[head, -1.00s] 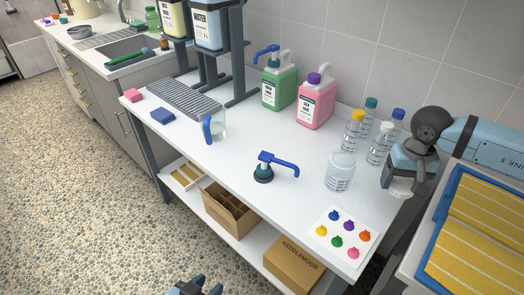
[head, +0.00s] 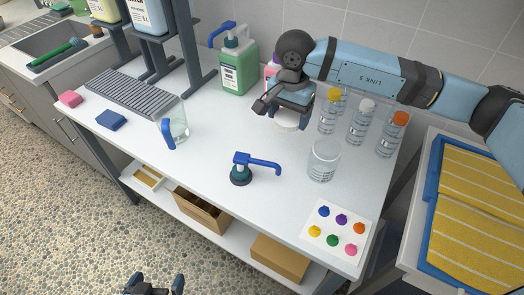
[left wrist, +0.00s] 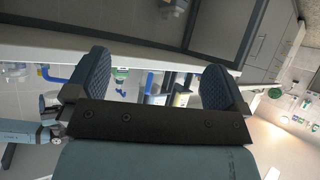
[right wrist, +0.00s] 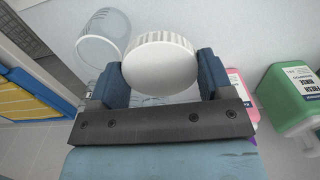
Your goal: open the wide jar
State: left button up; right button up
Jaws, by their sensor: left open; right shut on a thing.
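The wide jar (head: 322,163) is clear and stands upright on the white table, right of the blue pump. I see no lid on it; its round clear rim also shows in the right wrist view (right wrist: 103,38). My right gripper (head: 288,112) is shut on a white ribbed lid (right wrist: 160,66). It holds the lid apart from the jar, behind and left of it; the lid shows below the fingers in the head view (head: 287,125). My left gripper (head: 153,284) is open and empty, in front of the table; its spread fingers show in the left wrist view (left wrist: 160,85).
Yellow-, white- and orange-capped bottles (head: 360,122) stand behind the jar. A green jug (head: 238,65) and a partly hidden pink jug (head: 271,73) stand at the back. A blue pump (head: 241,172), clear pitcher (head: 177,125) and color card (head: 338,231) are nearby.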

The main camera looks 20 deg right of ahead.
aim_at(281, 162)
jog(key=r+m, duration=0.2)
jog(key=s+a+r+m+p, duration=0.1)
jog(key=shift+a, duration=0.1)
jog(key=shift+s+r+m, duration=0.1)
jog(key=shift+r+m, duration=0.3)
jog(key=shift+m, duration=0.2)
jog(key=shift+r+m+p, duration=0.1)
jog(key=shift+m+p, duration=0.2)
jog(key=shift+f, duration=0.25)
pick_arm(q)
jog(key=shift+s+a+r, duration=0.15)
jog(key=shift+s+a, duration=0.1)
jog(key=shift+a, duration=0.05)
pick_arm(e)
notch_tip(281, 162, down, 19)
jog(key=shift+f, duration=0.2)
pick_arm(q)
jog(key=shift+b, duration=0.4)
pick_arm(e)
jog(key=shift+f, duration=0.1)
jog(key=shift+f, duration=0.15)
pick_arm(q)
jog(key=shift+d, duration=0.1)
pick_arm(e)
jog(key=o, duration=1)
pick_arm(q)
jog(key=shift+r, duration=0.1)
